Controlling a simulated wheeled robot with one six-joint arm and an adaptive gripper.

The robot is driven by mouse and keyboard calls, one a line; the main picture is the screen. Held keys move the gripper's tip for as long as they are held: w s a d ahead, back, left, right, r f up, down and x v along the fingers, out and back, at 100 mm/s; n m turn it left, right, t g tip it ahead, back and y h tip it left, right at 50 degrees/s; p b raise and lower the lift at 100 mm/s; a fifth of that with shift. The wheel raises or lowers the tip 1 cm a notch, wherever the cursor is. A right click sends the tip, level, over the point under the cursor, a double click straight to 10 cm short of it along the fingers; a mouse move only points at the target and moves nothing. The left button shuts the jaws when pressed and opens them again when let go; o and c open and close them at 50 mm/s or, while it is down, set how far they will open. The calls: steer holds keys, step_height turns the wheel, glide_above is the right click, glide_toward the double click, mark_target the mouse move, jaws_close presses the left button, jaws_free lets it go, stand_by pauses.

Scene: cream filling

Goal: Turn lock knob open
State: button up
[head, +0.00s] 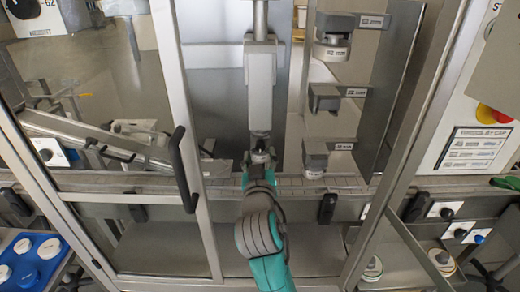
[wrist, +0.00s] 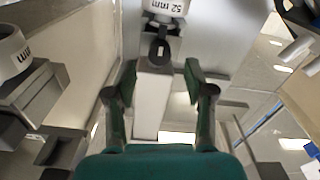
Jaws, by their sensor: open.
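A small dark knob (wrist: 160,49), which looks like the lock knob, sits below a pale round part marked "52 mm" (wrist: 168,7) in the wrist view. My gripper (wrist: 160,84) is open, with one green-padded finger on each side of a light grey bar. The knob lies beyond the fingertips, roughly centred between them, and nothing is held. In the head view my gripper (head: 259,168) is at the lower end of a grey vertical column (head: 260,88). There the knob cannot be told apart clearly from the gripper.
Several grey size parts on brackets (head: 325,97) stand to the right of the column. A framed glass door with a black handle (head: 184,168) is at left. A slanted metal frame post (head: 408,130) is at right. A blue tray (head: 30,262) with white lids lies lower left.

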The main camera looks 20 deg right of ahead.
mark_target(260, 148)
steer(key=shift+x, duration=1.95)
steer(key=shift+c, duration=0.3)
jaws_close()
